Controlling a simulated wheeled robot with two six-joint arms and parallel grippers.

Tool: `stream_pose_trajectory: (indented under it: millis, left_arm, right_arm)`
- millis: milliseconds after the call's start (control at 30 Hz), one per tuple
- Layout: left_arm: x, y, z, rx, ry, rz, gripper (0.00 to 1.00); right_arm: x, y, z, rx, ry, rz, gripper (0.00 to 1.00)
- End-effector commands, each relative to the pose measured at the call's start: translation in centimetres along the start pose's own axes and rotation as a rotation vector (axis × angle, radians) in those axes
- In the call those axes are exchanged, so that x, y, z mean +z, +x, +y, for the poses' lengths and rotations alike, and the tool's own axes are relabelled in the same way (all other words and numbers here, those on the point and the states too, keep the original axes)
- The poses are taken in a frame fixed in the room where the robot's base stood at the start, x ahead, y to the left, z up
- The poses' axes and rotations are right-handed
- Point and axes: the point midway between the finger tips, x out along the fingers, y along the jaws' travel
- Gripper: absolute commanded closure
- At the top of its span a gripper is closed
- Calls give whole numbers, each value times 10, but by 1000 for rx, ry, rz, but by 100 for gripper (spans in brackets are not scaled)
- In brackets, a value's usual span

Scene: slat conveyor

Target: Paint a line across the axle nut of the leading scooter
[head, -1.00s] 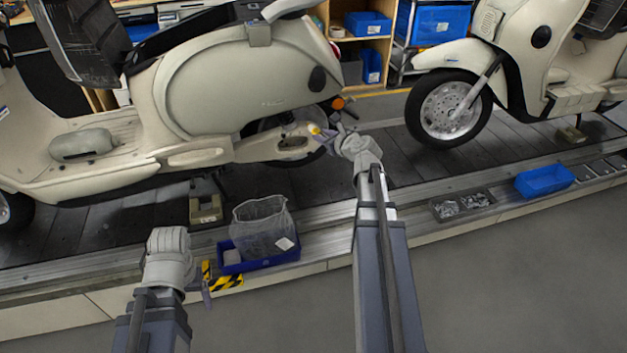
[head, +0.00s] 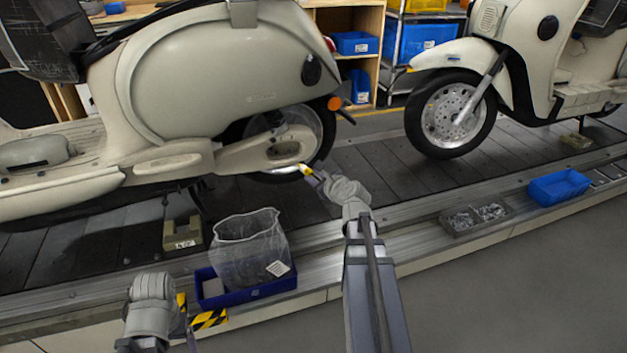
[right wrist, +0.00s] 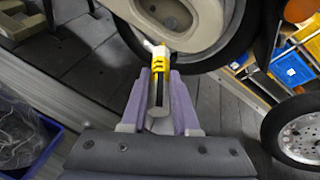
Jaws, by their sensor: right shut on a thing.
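The leading scooter (head: 215,85) is the cream one on the left of the head view. Its rear swingarm end (head: 270,152) has an oval recess. In the right wrist view, a round part that looks like the axle nut (right wrist: 171,22) shows in that recess at the top. My right gripper (head: 314,177) is shut on a paint marker (right wrist: 160,65) with a yellow band and white tip. The tip points at the swingarm, just below the recess; I cannot tell whether it touches. My left gripper (head: 189,338) hangs low at the front; its fingers are mostly hidden.
A second scooter (head: 548,75) stands behind on the right, on the slat conveyor (head: 375,170). A blue bin (head: 262,290) with a clear bag stands on the near ledge. A grey parts tray (head: 475,218) and a blue tray (head: 558,187) lie further right. Shelves stand behind.

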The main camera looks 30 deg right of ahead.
Motion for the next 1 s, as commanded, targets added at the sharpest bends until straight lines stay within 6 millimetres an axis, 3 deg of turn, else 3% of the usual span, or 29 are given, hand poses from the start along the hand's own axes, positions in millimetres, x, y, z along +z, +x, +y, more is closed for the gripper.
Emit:
stream_pose_trajectory:
  millis: [367, 1000]
  left_arm:
    - [0, 0, 0, 0, 0, 0, 20]
    - [0, 0, 0, 0, 0, 0, 20]
  right_arm:
    - [4, 13, -4, 1, 2, -1, 100]
    - [19, 65, -19, 1, 2, -1, 100]
